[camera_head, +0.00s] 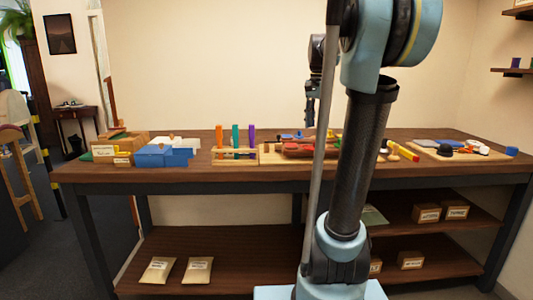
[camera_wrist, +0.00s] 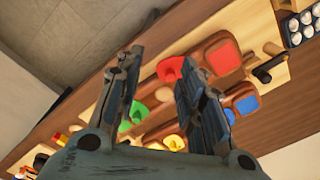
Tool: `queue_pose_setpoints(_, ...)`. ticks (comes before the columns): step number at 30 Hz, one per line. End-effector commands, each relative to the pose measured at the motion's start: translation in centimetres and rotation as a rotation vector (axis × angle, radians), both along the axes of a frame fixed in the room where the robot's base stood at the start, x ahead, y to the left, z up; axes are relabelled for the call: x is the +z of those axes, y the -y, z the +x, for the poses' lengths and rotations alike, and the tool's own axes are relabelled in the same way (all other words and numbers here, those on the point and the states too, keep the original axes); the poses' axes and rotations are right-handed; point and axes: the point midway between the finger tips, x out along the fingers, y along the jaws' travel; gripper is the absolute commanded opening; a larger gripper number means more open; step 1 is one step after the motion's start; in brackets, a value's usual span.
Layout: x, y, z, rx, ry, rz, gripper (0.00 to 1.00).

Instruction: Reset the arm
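My gripper (camera_wrist: 162,58) is open in the wrist view, with a clear gap between its two fingers and nothing held. In the head view my arm rises in front of the workbench (camera_head: 220,172), and the gripper end is partly hidden behind it, above the bench top. Beyond the fingers, the wrist view shows a wooden board with a red piece (camera_wrist: 171,68), a green piece (camera_wrist: 138,112) and a yellow piece (camera_wrist: 174,142), partly covered by the fingers. A red block (camera_wrist: 223,57) and a blue block (camera_wrist: 246,104) lie farther right.
On the bench, a rack holds upright orange (camera_head: 219,136), teal (camera_head: 236,136) and purple (camera_head: 252,136) pieces. Blue boxes (camera_head: 152,156) stand at left, and a board with small items (camera_head: 465,148) lies at right. Packets and cartons sit on the lower shelf (camera_head: 230,252).

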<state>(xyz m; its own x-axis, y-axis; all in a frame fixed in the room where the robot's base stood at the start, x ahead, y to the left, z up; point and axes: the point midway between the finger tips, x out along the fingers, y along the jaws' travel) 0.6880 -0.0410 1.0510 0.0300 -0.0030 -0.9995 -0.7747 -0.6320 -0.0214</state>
Motion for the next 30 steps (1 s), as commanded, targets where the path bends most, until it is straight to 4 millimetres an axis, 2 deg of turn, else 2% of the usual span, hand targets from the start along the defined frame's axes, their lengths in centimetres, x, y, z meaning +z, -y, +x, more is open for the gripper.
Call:
queue_pose_setpoints(1, -1.1, -0.4, -1.6, 0.041, 0.007, -0.002, 0.36)
queue_pose_setpoints(3, -2.5, -0.8, -3.5, 0.103, 0.018, -0.005, 0.36)
queue_pose_setpoints(11, -8.7, -2.2, -10.5, 0.331, 0.059, -0.023, 0.36)
queue_pose_setpoints(18, -15.4, -3.1, -16.6, 0.541, 0.093, -0.046, 0.36)
queue_pose_setpoints(24, -21.6, -3.7, -21.2, 0.715, 0.122, -0.070, 0.36)
queue_pose_setpoints(30, -26.7, -4.0, -24.4, 0.847, 0.143, -0.091, 0.36)
